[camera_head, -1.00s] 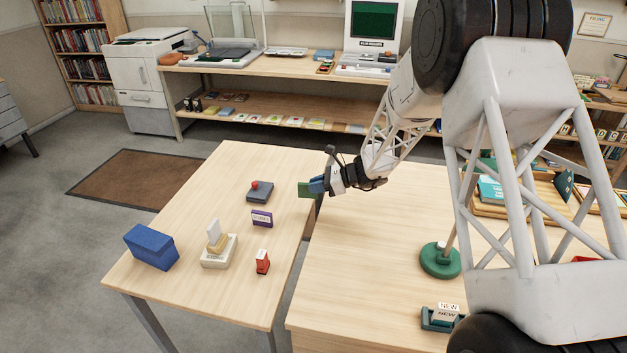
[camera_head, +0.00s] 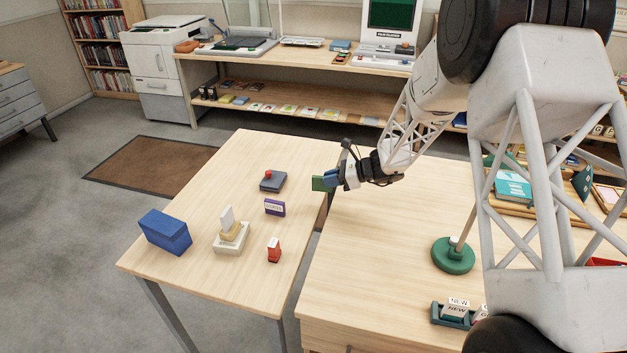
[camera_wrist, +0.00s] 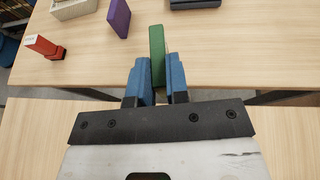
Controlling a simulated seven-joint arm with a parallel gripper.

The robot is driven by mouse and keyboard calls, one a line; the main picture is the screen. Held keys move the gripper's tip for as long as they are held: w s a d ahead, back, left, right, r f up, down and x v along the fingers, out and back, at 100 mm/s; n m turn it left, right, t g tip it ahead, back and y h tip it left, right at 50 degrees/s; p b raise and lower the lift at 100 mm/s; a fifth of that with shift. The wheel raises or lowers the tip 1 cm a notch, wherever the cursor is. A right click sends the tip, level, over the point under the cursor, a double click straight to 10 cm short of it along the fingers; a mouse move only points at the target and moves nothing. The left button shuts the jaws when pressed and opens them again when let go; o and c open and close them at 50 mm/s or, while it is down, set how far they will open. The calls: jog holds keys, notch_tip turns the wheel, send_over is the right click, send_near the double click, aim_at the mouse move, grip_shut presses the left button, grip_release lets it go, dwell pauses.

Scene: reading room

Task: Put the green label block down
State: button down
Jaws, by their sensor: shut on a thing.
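The green label block (camera_head: 318,183) is held at the tip of my gripper (camera_head: 331,179), near the facing edges of the two wooden tables. In the wrist view the green block (camera_wrist: 157,54) stands upright between the two blue fingers of my gripper (camera_wrist: 157,78), which are shut on it. Its far end reaches out over the left table (camera_head: 190,267). I cannot tell whether it touches the table top.
The left table bears a purple block (camera_head: 275,207), a grey box with a red knob (camera_head: 272,181), a red block (camera_head: 274,250), a cream stamp stand (camera_head: 231,243) and a blue box (camera_head: 166,233). A gap separates it from the right table (camera_head: 370,260).

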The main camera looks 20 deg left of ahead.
jog(key=s+a+r, duration=0.1)
jog(key=s+a, duration=0.1)
jog(key=a, duration=0.9)
jog(key=s+a+r+m+t, duration=0.1)
jog(key=s+a+r, duration=0.1)
jog(key=a, duration=1)
jog(key=s+a+r, duration=0.2)
jog(key=s+a, duration=0.1)
jog(key=a, duration=0.8)
jog(key=shift+s+a+r+t, duration=0.2)
jog(key=shift+s+a+t, duration=0.1)
jog(key=shift+s+a, duration=0.1)
jog(key=shift+f, duration=0.1)
jog(key=shift+f, duration=3.05)
jog(key=shift+f, duration=1.85)
jog(key=shift+f, duration=0.15)
jog(key=c, duration=1.1)
grip_release()
